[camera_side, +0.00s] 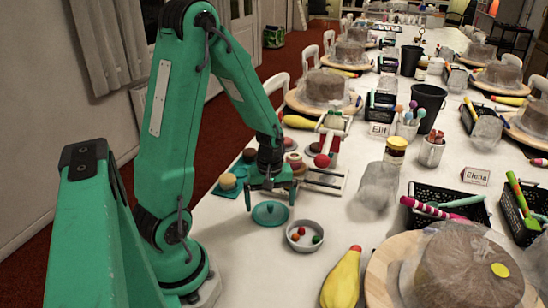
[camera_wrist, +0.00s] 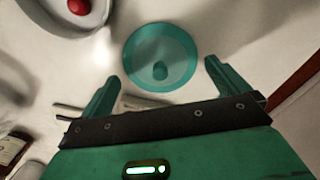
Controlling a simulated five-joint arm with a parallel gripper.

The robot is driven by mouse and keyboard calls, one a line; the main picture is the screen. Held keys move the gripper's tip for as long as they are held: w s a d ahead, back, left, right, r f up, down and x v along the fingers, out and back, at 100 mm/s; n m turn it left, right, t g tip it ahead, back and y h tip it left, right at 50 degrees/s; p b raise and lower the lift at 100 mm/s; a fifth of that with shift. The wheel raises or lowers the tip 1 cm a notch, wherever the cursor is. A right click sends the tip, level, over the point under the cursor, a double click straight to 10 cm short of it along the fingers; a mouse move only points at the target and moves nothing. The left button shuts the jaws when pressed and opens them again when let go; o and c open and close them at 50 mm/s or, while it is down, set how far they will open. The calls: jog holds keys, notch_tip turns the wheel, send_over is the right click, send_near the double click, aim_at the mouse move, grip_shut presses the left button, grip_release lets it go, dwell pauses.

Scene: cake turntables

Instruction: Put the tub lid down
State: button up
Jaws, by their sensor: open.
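The tub lid is a round teal disc (camera_side: 270,214) with a small knob, lying on the white table. In the wrist view the lid (camera_wrist: 160,57) is beyond my fingertips, with its knob facing the camera and clear space around its rim. My gripper (camera_side: 270,192) is just above and behind the lid in the side view. In the wrist view its two teal fingers (camera_wrist: 158,70) are spread wide with nothing between them.
A white bowl (camera_side: 305,236) with small coloured balls stands right of the lid. A yellow piping bag (camera_side: 342,278) and a wrapped cake on a turntable (camera_side: 378,270) are nearer the camera. A teal mat (camera_side: 228,191) with a round bun lies to the left.

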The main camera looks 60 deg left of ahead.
aim_at(272, 207)
notch_tip(272, 207, up, 10)
dwell(0.6)
dwell(0.4)
jog(key=s+d+r+m+t, duration=0.2)
jog(key=d+r+m, duration=0.4)
jog(key=d+m, duration=0.1)
jog(key=s+d+r+m+t, duration=0.3)
jog(key=d+r+m, duration=0.3)
jog(key=d+m, duration=0.1)
jog(key=shift+s+m+t, duration=0.3)
jog(key=shift+s+m, duration=0.05)
jog(key=shift+m, duration=0.15)
jog(key=shift+d+r, duration=0.1)
